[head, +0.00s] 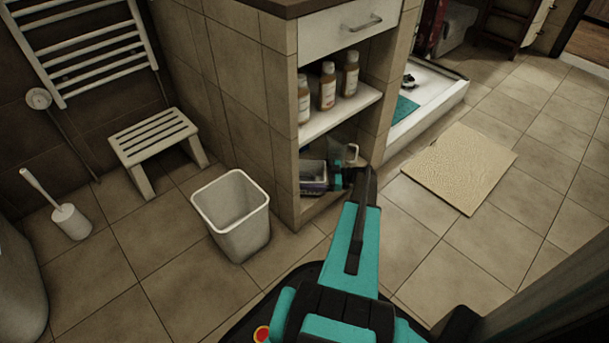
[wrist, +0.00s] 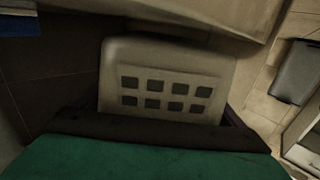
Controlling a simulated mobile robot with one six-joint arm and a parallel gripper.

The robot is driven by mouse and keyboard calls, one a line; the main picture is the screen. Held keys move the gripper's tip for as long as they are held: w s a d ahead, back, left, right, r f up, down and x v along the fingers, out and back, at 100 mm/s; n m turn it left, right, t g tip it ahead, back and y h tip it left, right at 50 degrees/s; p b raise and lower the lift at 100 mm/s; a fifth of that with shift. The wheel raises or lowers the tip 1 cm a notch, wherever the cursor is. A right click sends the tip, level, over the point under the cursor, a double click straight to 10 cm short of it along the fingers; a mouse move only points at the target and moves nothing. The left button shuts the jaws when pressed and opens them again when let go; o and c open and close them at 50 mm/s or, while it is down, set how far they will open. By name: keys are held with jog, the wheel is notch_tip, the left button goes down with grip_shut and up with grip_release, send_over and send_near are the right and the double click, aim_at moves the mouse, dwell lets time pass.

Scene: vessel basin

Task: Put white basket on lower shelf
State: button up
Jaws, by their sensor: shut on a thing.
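The white basket (wrist: 165,65), with rows of square holes in its side, fills the middle of the wrist view. My gripper (head: 346,178) reaches into the open lower compartment of the cabinet and is shut on the basket. The lower shelf (head: 316,207) is the cabinet's bottom compartment, under the shelf with bottles. My arm hides part of its opening, so I cannot tell whether the basket touches its floor.
Several bottles (head: 327,86) stand on the shelf above (head: 340,112). A white bin (head: 233,215) is left of the cabinet. Floor around the beige mat (head: 460,167) is clear.

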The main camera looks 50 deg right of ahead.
jog(key=shift+f, duration=0.6)
dwell(0.4)
jog(key=o, duration=0.9)
jog(key=shift+s+d, duration=0.1)
jog(key=p+v, duration=0.4)
jog(key=v, duration=0.8)
jog(key=shift+p, duration=0.35)
jog(key=shift+v, duration=0.8)
jog(key=shift+s, duration=0.1)
